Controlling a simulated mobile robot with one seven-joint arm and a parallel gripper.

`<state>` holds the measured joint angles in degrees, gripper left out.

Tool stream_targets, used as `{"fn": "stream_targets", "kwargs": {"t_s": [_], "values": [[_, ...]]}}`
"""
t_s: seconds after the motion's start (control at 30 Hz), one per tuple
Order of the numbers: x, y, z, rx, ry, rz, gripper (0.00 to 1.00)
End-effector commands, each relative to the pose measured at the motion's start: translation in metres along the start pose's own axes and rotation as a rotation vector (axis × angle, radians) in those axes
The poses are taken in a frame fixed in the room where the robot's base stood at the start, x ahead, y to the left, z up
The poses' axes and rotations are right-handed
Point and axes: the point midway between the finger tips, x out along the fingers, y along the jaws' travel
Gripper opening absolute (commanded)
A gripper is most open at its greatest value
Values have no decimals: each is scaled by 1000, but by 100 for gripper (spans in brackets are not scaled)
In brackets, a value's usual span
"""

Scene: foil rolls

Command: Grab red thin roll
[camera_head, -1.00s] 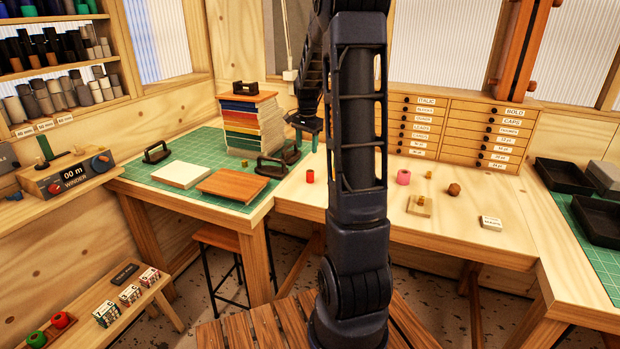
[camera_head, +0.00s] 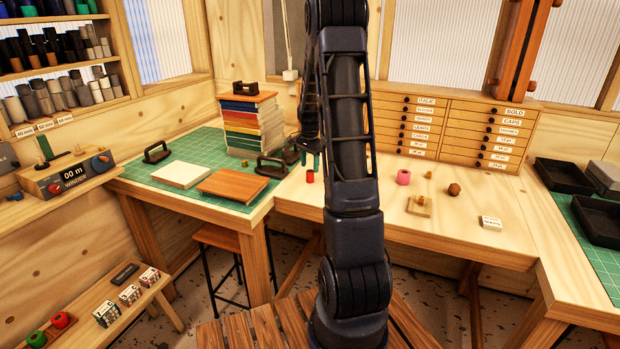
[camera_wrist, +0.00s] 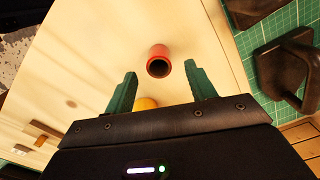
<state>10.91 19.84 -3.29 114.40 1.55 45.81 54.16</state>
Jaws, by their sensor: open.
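A small red roll (camera_head: 310,176) stands upright on the light wooden bench, just left of my arm in the head view. In the wrist view the red roll (camera_wrist: 159,61) shows its dark hollow end, just beyond and between the green fingertips. My gripper (camera_wrist: 161,80) is open and empty, its two fingers apart. In the head view my gripper (camera_head: 309,158) is above and close to the red roll. A yellow-orange thing (camera_wrist: 146,103) lies between the fingers near the palm in the wrist view, partly hidden by my gripper.
Black-handled tools (camera_head: 272,166) stand on the green mat left of the roll, with a stack of coloured boards (camera_head: 250,125) behind. A pink roll (camera_head: 403,177), a brown lump (camera_head: 454,189) and small blocks are on the bench to the right. Drawers (camera_head: 460,130) stand behind.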

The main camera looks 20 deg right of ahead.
Motion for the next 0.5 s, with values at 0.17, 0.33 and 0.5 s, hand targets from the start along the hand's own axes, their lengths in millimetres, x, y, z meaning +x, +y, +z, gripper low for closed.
{"fn": "stream_targets", "kwargs": {"t_s": [0.17, 0.33, 0.5], "values": [[19, 1, 0, 0, -2, 2, 55], [42, 2, 0, 0, -1, 1, 55], [49, 2, -1, 0, 0, -1, 55]]}}
